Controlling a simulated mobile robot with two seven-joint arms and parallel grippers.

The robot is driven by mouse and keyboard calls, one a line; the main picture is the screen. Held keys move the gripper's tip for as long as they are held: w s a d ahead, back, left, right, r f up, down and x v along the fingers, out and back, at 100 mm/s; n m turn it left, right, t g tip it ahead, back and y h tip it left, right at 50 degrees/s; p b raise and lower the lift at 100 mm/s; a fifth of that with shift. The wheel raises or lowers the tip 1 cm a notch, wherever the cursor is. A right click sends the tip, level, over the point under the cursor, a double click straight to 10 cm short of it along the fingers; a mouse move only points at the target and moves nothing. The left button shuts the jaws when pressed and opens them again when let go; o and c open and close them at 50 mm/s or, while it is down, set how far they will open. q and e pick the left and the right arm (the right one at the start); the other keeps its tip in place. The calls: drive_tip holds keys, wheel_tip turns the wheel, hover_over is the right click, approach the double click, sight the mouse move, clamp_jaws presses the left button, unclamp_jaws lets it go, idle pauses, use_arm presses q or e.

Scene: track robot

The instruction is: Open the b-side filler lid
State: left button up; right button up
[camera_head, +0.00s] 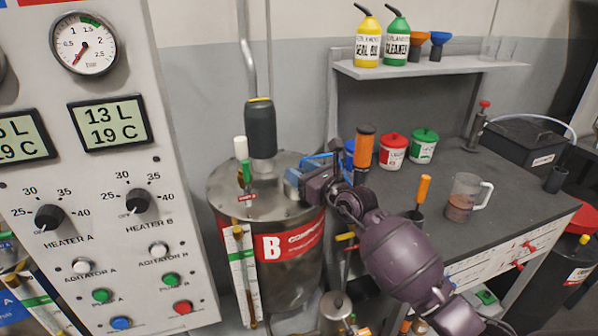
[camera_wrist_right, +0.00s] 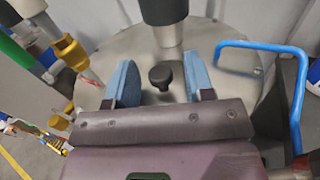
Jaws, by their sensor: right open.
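The B-side tank (camera_head: 290,270) is a steel drum with a red "B" label. Its round metal top (camera_head: 222,190) also shows in the wrist view (camera_wrist_right: 215,40). A small black knob (camera_wrist_right: 160,76), apparently that of the filler lid, stands on the top. My right gripper (camera_head: 296,178) is over the right part of the tank top and hides the knob in the head view. In the wrist view its two blue fingers (camera_wrist_right: 161,88) are open, one on each side of the knob, with gaps to it. My left gripper is not in view.
A blue bar handle (camera_wrist_right: 262,45) rises right of the fingers. A dark cylinder (camera_head: 260,130) stands on the tank top, close behind the knob. A control panel (camera_head: 110,190) is at left. A grey bench (camera_head: 460,170) with cups and tools is at right.

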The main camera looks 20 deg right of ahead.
drive_tip(key=shift+w+a, duration=0.2)
drive_tip(key=shift+w, duration=0.2)
clamp_jaws()
idle(0.4)
